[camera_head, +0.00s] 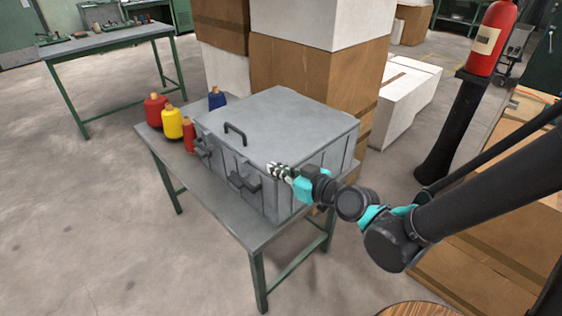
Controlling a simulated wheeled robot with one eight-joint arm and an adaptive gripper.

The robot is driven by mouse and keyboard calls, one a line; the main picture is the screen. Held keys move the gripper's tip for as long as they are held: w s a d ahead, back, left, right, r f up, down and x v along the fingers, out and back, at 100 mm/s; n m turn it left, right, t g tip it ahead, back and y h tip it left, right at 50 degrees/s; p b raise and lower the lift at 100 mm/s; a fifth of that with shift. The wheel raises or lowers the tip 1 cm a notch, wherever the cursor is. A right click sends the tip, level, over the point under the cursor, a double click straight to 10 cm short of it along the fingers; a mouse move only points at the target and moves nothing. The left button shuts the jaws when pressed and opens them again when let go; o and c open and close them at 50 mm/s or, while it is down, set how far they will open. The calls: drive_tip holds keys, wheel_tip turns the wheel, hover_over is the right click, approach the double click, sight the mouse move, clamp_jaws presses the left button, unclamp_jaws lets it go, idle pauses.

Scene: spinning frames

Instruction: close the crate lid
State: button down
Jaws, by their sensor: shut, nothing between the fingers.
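A grey metal crate (252,199) stands on a small grey table with green legs. Its grey lid (292,120) lies over the top of the crate, and I can make out no clear gap beneath it. A dark handle (236,132) sits on the lid near its left edge, and dark latches (243,182) are on the crate's front face. My gripper (273,170) is shut and empty at the lid's near edge, above the front of the crate. I cannot tell whether it touches the lid. It hides a small part of that edge.
A fire extinguisher (492,40) on a dark stand is at right. Floor at left is clear.

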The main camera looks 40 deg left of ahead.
drive_tip(key=shift+s+d+f, duration=0.1)
drive_tip(key=shift+s+f, duration=0.05)
drive_tip(key=shift+f, duration=0.6)
drive_tip(key=shift+r, duration=0.15)
